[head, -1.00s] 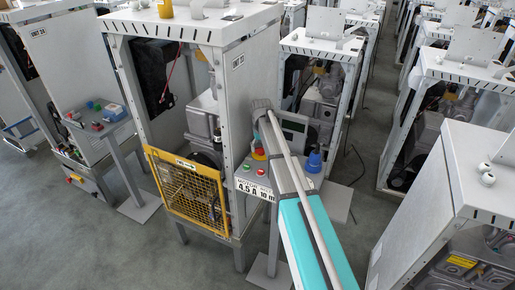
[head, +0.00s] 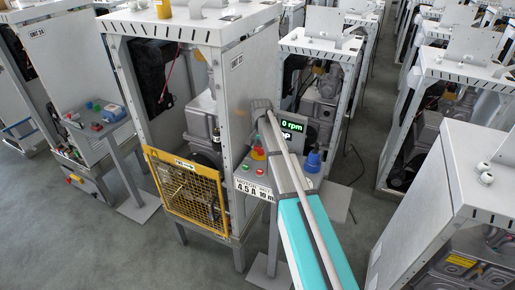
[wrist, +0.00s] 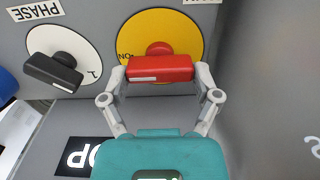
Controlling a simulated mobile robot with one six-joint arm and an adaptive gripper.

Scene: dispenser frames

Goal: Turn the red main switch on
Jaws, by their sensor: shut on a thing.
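The red main switch (wrist: 160,68) is a bar handle on a round yellow plate (wrist: 190,30) in the wrist view. The bar lies level, its white-marked end at the left, beside the plate's upside-down ON label. My gripper (wrist: 161,77) is shut on the red bar, one finger at each end. In the head view, my gripper (head: 262,106) is at the control panel beside the tall cabinet, and the switch is hidden there. The panel's display (head: 292,127) is lit and reads "0 rpm" in green.
A black knob (wrist: 56,70) on a white dial stands close left of the switch in the wrist view. A blue knob (head: 313,161) sits on the console (head: 252,180) below the display. A yellow mesh guard (head: 186,190) fronts the cabinet. Grey floor is free at the front left.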

